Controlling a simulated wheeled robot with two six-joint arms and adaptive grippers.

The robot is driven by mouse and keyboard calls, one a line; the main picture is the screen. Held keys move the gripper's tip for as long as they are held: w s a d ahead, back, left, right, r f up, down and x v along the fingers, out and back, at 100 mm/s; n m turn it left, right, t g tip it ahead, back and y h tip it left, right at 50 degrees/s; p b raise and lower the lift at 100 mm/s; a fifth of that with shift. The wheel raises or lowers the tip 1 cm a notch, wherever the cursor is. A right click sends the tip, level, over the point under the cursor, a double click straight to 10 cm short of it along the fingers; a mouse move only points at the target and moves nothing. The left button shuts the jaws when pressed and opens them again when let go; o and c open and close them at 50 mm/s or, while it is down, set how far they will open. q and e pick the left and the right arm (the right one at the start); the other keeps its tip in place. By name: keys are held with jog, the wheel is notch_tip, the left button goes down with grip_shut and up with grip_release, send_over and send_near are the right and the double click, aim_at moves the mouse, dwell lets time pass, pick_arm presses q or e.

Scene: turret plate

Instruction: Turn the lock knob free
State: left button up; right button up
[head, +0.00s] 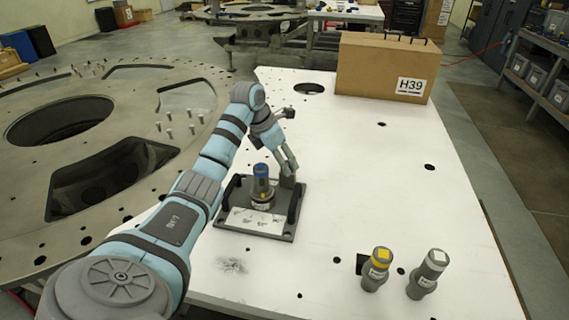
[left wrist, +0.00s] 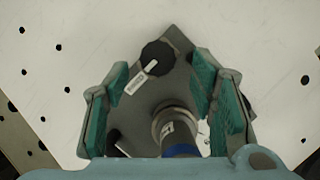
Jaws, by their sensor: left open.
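A grey base plate (head: 284,232) lies on the white table, with a grey cylinder (head: 263,190) with a blue top standing upright on it. My left gripper (head: 288,167) is open just beyond this cylinder, over the plate's far right part. In the left wrist view the round black lock knob (left wrist: 157,57) with a white pointer mark sits on the plate, seen between the open teal-padded fingers of my left gripper (left wrist: 160,82) and apart from them. The cylinder (left wrist: 180,122) shows below the knob. In the head view I cannot make out the knob. My right gripper is not in view.
Two more grey cylinders, one yellow-topped (head: 378,268) and one white-topped (head: 428,273), stand at the table's front right. A cardboard box (head: 375,68) marked H39 stands at the back. A large turret plate (head: 30,180) lies left. The white table's (head: 400,180) middle right is clear.

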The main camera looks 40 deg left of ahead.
pick_arm(q)
jog(key=shift+w+d+f, duration=0.15)
jog(key=shift+w+f, duration=0.95)
jog(key=shift+w, duration=0.05)
jog(key=shift+s+r, duration=0.2)
jog(key=shift+s, duration=0.2)
jog(key=shift+c, duration=0.7)
jog(key=shift+s+r, duration=0.1)
jog(key=shift+s, duration=0.1)
jog(key=c, duration=0.4)
jog(key=shift+c, duration=3)
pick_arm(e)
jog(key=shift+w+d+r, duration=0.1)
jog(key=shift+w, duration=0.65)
